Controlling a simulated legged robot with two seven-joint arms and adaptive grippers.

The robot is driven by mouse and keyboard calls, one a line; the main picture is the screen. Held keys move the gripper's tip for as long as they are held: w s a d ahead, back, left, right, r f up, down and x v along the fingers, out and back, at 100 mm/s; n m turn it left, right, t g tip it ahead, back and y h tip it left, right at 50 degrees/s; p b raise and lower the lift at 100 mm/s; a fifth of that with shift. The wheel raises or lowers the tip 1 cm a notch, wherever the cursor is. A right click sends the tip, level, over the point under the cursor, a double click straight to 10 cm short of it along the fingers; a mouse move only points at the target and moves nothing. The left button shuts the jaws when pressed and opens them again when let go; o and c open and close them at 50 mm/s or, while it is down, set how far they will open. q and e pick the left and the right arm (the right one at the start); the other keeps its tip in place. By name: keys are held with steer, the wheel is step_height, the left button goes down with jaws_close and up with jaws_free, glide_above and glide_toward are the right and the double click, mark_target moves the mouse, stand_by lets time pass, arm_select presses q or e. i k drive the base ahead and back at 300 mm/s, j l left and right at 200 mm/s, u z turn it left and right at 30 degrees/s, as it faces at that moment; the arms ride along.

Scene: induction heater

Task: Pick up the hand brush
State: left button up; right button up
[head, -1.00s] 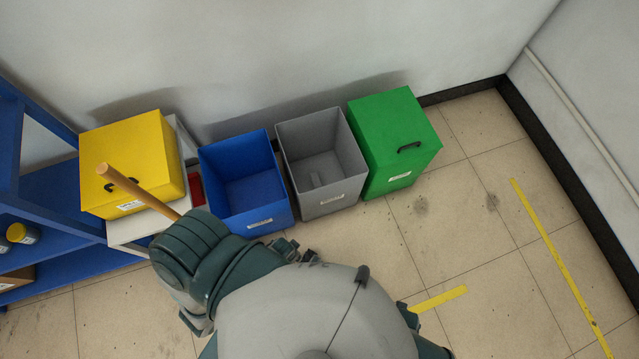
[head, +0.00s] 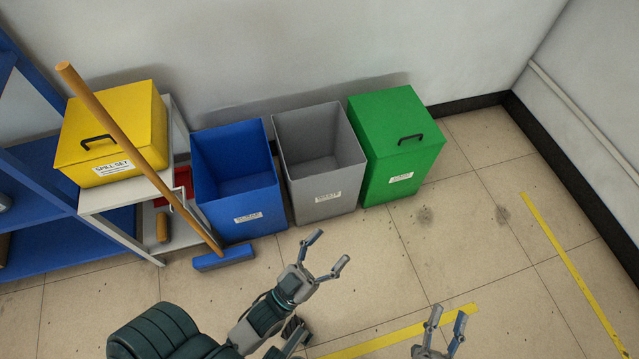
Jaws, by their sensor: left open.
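A small tan, wooden-looking piece (head: 162,227), perhaps the hand brush, stands on the lower shelf of the white stand (head: 140,240). A red item (head: 182,184), partly hidden, is behind it; I cannot tell what it is. A long-handled broom (head: 128,150) with a blue head (head: 223,257) leans across the stand's front. My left gripper (head: 328,250) is open and empty over the floor, right of the broom head and well apart from the stand. My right gripper (head: 448,316) has its fingers apart, empty, at the bottom edge.
A yellow spill box (head: 112,135) sits on the stand. A blue bin (head: 238,205), a grey bin (head: 325,190) and a green lidded bin (head: 400,155) line the wall. A blue shelf (head: 45,235) is at the left. The floor at right is clear, with yellow tape (head: 570,265).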

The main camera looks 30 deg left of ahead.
mark_target(162, 222)
steer(key=u, duration=2.55)
